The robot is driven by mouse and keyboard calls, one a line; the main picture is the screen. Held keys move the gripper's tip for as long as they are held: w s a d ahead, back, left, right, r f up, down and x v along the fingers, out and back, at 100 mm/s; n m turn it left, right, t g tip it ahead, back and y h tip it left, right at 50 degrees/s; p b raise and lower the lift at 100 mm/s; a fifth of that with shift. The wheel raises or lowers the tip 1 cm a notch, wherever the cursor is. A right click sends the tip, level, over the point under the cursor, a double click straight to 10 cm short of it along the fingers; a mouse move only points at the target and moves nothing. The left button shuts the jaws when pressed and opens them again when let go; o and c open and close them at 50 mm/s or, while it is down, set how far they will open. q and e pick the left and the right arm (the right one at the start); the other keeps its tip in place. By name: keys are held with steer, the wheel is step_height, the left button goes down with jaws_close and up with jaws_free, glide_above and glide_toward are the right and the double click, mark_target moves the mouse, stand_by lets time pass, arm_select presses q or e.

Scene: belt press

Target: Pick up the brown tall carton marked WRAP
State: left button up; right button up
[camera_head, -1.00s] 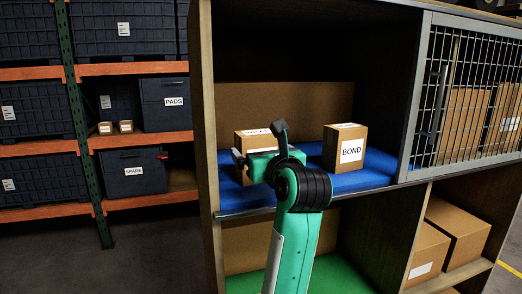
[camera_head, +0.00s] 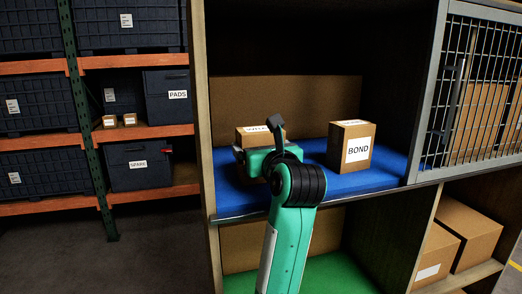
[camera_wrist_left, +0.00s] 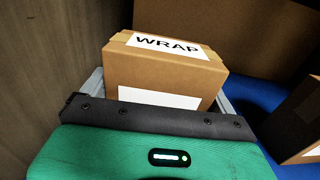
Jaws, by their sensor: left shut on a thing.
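The brown tall carton marked WRAP (camera_head: 252,131) stands upright at the left of the blue-floored shelf bay. It also shows in the left wrist view (camera_wrist_left: 160,70), with its label on top and a blank white label on the near side. My left gripper (camera_head: 262,160) reaches in from the front and is shut on the carton, with a grey finger along each side. The arm hides the carton's lower part, so I cannot tell whether its base touches the shelf. My right gripper is not in view.
A carton marked BOND (camera_head: 352,148) stands to the right on the blue shelf floor (camera_head: 385,172). The bay's wooden wall (camera_wrist_left: 50,70) is close on the left. A wire-mesh door (camera_head: 476,95) is at the right. Free blue surface lies between the two cartons.

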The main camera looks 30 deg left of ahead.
arm_select(q)
steer(key=shift+r, duration=0.3)
steer(key=shift+a+r+b, duration=0.1)
steer(key=shift+r+b, duration=0.3)
step_height(320, 180, up, 18)
steer(key=b, duration=0.6)
steer(key=shift+r, duration=0.2)
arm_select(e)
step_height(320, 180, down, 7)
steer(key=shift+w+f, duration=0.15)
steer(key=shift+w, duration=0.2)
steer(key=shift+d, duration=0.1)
